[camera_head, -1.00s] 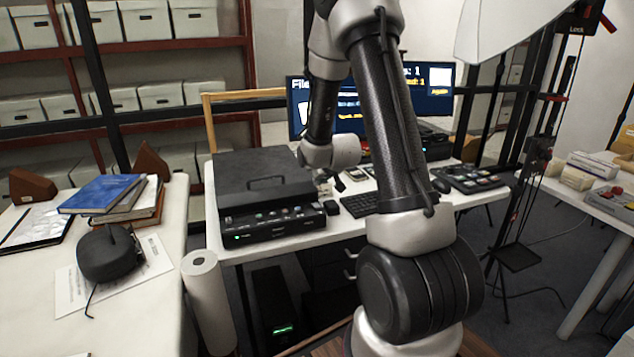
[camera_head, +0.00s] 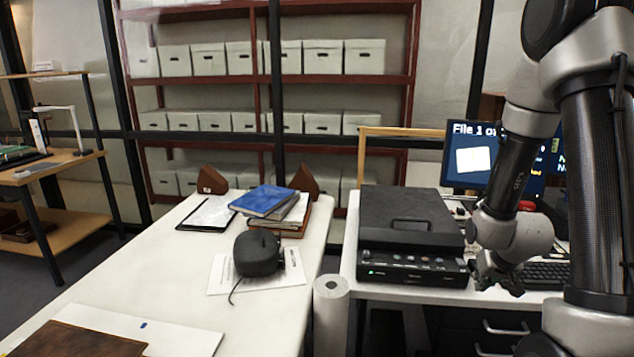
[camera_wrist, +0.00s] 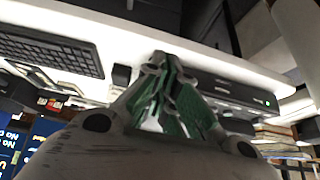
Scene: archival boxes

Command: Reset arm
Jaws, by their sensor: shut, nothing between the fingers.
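My gripper (camera_head: 499,284) is at the right of the head view, at the end of my folded arm. It hangs in front of the white desk, just right of the black scanner box (camera_head: 410,225). In the wrist view my gripper (camera_wrist: 172,75) has its fingers together with nothing held between them. The desk edge, the keyboard (camera_wrist: 45,48) and the scanner's side show beyond the fingers in that view.
A white table (camera_head: 130,275) at left holds a blue book (camera_head: 263,201) on a stack, a dark rounded device (camera_head: 256,254) and papers. A white paper roll (camera_head: 331,310) stands between table and desk. The monitor (camera_head: 470,160) is behind my arm. Shelves with boxes line the back.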

